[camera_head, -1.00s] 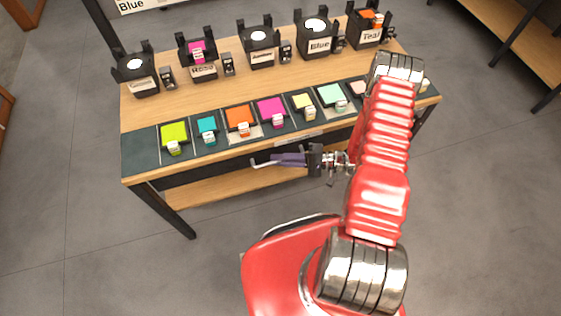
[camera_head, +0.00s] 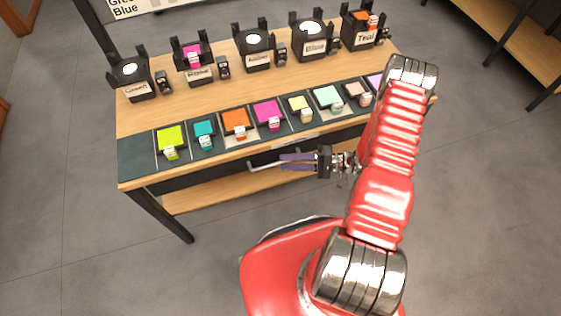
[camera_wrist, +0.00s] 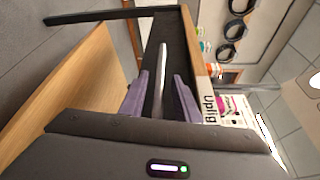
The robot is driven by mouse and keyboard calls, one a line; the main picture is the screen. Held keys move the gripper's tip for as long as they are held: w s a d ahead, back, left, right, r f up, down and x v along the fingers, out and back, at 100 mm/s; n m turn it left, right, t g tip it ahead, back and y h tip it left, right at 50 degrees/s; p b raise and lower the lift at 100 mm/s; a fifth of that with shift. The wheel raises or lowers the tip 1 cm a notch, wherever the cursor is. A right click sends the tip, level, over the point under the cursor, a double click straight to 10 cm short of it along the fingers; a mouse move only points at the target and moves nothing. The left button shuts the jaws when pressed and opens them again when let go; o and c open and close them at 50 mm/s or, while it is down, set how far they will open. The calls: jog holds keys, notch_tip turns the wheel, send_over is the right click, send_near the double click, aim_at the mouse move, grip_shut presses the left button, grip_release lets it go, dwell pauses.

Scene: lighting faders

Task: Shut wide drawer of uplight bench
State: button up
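The uplight bench (camera_head: 150,104) has a dark wide drawer (camera_head: 216,172) under the front edge of its wooden top. A silver bar handle (camera_head: 262,165) runs along the drawer front and sticks out left of my gripper. My gripper (camera_head: 287,161) is at this handle, with purple fingers pointing left. In the wrist view the handle (camera_wrist: 161,70) runs between the two fingers, with a visible gap on either side, so the gripper looks open around it. How far the drawer stands out is hard to tell.
Several coloured gel swatches (camera_head: 235,122) lie on a dark strip along the bench front. Several black lamps (camera_head: 256,48) stand behind them. A lower wooden shelf (camera_head: 215,193) lies under the drawer. Another bench (camera_head: 500,35) is at upper right. Grey floor is clear at left.

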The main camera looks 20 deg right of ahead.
jog(key=v, duration=0.9)
jog(key=shift+d, duration=0.25)
jog(key=shift+s+f, duration=0.1)
